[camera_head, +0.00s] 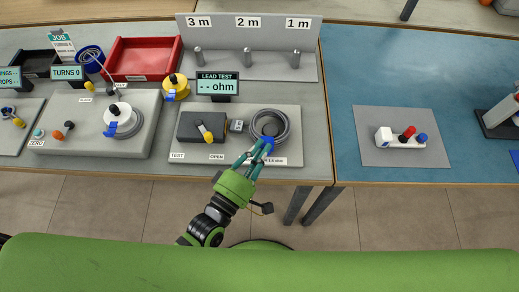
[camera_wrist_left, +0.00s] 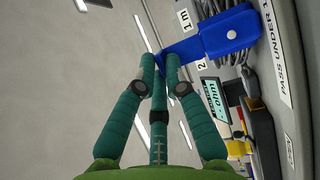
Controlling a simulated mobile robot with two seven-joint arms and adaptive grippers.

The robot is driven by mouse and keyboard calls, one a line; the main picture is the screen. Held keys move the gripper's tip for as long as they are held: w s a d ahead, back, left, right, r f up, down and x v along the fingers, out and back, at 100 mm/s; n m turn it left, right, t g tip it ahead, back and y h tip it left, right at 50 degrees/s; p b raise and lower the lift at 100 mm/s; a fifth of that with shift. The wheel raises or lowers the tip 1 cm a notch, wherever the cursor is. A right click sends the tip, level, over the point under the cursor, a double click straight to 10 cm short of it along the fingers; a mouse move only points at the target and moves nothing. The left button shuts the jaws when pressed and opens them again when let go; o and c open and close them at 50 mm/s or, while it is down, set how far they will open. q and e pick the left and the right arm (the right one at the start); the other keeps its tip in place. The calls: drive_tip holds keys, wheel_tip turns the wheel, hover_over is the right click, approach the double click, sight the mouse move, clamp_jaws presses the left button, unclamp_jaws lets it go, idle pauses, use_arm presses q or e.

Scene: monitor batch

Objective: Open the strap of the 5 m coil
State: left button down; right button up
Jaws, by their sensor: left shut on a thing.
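A dark grey cable coil (camera_head: 282,136) lies on the grey test plate (camera_head: 190,157); no 5 m mark on it is readable. Its blue strap (camera_head: 267,141) is at the coil's front edge. In the left wrist view the strap (camera_wrist_left: 226,32) is a bent blue band with a white round stud, and one end reaches between the fingers. My left gripper (camera_head: 256,152) is shut on that end, in front of the coil; its fingertips also show in the left wrist view (camera_wrist_left: 163,68). Whether the strap is fastened is unclear. My right gripper is out of view.
A black box with a yellow-tipped lever (camera_head: 205,131) sits left of the coil, with the LEAD TEST display (camera_head: 217,84) behind. A winding station with a second coil (camera_head: 130,125) is further left. The length rack (camera_head: 270,68) stands behind. A blue table (camera_head: 350,80) adjoins right.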

use_arm(q)
drive_tip(key=c, duration=1.3)
unclamp_jaws()
drive_tip(key=v, duration=1.2)
